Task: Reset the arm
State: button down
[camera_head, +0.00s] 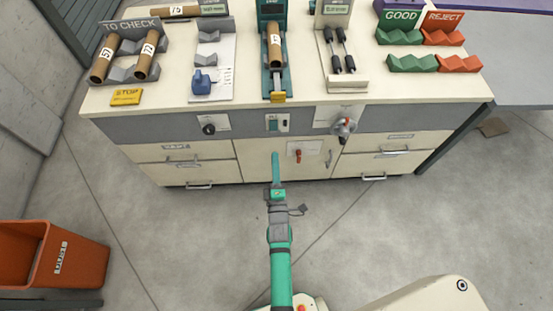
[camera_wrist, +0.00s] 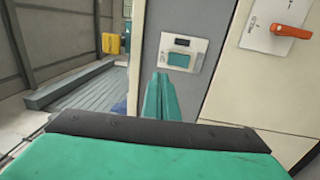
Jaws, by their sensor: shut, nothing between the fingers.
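My gripper (camera_head: 275,160) is at the end of my green arm, in front of the bench's lower front panel in the head view. Its teal fingers lie together, shut and empty. In the wrist view my gripper (camera_wrist: 158,85) points toward a grey strip with a small switch panel (camera_wrist: 183,53). The fingertips overlap the bench front in the picture. I cannot tell how far they are from it.
The bench (camera_head: 350,107) carries cardboard tubes (camera_head: 275,45) in holders, a yellow STOP tag (camera_head: 126,97), green GOOD blocks (camera_head: 413,63) and red REJECT blocks (camera_head: 460,63). An orange bin (camera_head: 50,255) stands at lower left. The floor (camera_head: 400,225) between is clear.

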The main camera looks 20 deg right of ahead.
jog(key=shift+s, duration=0.1)
jog(key=s+a+m+y, duration=0.2)
jog(key=s+a+m, duration=0.3)
jog(key=s, duration=0.5)
jog(key=s+a+r+m+g+y, duration=0.1)
jog(key=s+a+r+m, duration=0.2)
jog(key=s, duration=0.4)
jog(key=s+a+r+m+g+y, duration=0.1)
jog(key=s+a+r+m, duration=0.2)
jog(key=s, duration=0.5)
jog(key=s+a+r+m+g+y, duration=0.1)
jog(key=s+a+r+m, duration=0.2)
jog(key=s+r, duration=0.3)
jog(key=shift+s+a+r+m, duration=0.3)
jog(key=shift+s+a+m, duration=0.1)
jog(key=shift+s+a, duration=0.55)
